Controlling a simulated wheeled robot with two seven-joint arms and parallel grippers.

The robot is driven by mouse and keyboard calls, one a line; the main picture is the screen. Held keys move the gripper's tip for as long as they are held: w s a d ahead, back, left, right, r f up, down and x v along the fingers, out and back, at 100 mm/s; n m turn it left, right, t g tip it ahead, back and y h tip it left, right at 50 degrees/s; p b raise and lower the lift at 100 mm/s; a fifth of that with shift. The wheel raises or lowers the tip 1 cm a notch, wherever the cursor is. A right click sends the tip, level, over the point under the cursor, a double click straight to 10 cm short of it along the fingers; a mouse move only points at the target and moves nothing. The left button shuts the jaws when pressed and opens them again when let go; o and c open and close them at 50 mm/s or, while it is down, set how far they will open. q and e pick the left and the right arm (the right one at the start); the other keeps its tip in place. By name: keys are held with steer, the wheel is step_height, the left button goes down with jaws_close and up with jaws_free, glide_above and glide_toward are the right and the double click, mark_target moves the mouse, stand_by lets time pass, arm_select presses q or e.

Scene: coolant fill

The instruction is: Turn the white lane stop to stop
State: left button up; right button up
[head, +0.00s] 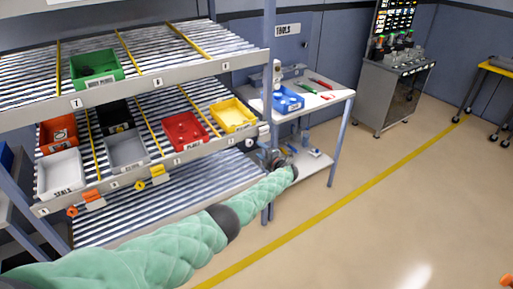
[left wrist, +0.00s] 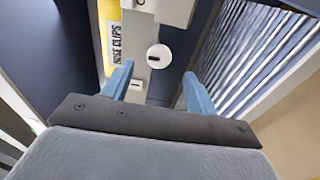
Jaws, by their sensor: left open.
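The white lane stop shows in the left wrist view as a round white knob (left wrist: 159,57) with a dark slot, below a white housing (left wrist: 172,10) on the rack's front rail.
The yellow bin (head: 233,115) labelled hose clips stands behind the rail, close to the stop. A yellow stop (head: 153,178) and an orange stop (head: 88,201) sit further left. A tool table (head: 320,100) with a blue bin stands to the right. The floor in front is clear.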

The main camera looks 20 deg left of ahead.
arm_select(q)
steer(key=shift+v, duration=0.85)
